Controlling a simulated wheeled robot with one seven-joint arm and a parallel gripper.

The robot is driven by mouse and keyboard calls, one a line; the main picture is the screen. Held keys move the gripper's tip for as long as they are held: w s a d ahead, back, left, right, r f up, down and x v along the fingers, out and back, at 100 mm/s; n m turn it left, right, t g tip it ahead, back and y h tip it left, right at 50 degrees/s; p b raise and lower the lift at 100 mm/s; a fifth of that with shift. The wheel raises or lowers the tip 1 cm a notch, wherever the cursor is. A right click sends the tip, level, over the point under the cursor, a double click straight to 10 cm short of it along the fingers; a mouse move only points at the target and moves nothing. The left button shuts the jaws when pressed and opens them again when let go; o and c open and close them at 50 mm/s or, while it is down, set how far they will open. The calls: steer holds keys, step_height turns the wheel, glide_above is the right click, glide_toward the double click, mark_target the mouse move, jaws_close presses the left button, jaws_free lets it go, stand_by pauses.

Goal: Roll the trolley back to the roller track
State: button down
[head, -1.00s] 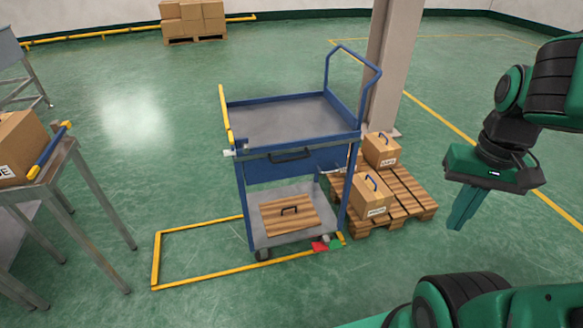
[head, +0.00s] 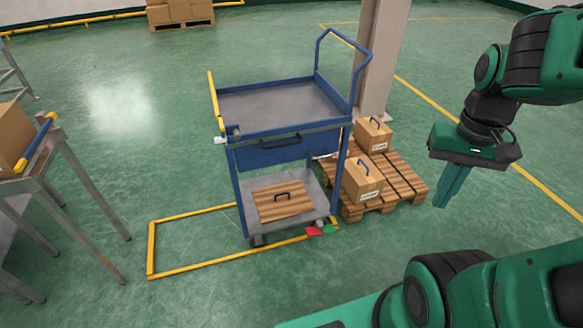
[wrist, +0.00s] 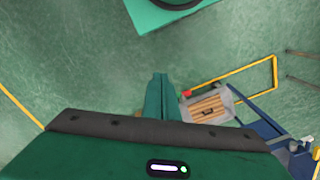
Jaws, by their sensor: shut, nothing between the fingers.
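The blue trolley (head: 280,105) stands in the middle of the head view, with a grey top tray, a push handle (head: 345,62) at its right end, and a dark-handled drawer front below the tray. A wooden lid with a handle (head: 284,200) lies on its lower shelf. Red and green pedals (head: 320,230) show at its lower right corner. The trolley also shows in the wrist view (wrist: 255,118). My gripper (head: 448,195) is shut and empty, pointing down, to the right of the trolley and apart from it. Its fingers show in the wrist view (wrist: 160,95). The roller track cannot be made out for certain.
A yellow floor frame (head: 152,250) lies around the trolley's left and front. A pallet (head: 400,185) with two boxes and a pillar (head: 375,70) stand right behind the trolley. A metal table (head: 65,165) with a carton stands left. Open floor lies between.

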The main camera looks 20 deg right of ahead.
steer(key=c, duration=1.8)
jaws_free()
steer(key=shift+s+r, duration=0.15)
steer(key=shift+s, duration=0.25)
steer(key=w+d+f+n+h, duration=0.1)
steer(key=w+f+h, duration=0.35)
steer(key=w, duration=0.45)
steer(key=w+d+f+n+t+h, duration=0.15)
steer(key=w+f+h, duration=0.3)
steer(key=w, duration=0.45)
steer(key=w+d+f+n+g+h, duration=0.1)
steer(key=w+f+h, duration=0.2)
steer(key=w+f, duration=0.35)
steer(key=n+t+y, duration=0.5)
steer(key=n+t, duration=1.1)
steer(key=t, duration=0.2)
glide_toward(283, 145)
steer(key=x, duration=1)
steer(key=shift+w+d+f, duration=0.1)
steer(key=shift+w+f, duration=0.15)
steer(key=shift+w, duration=0.15)
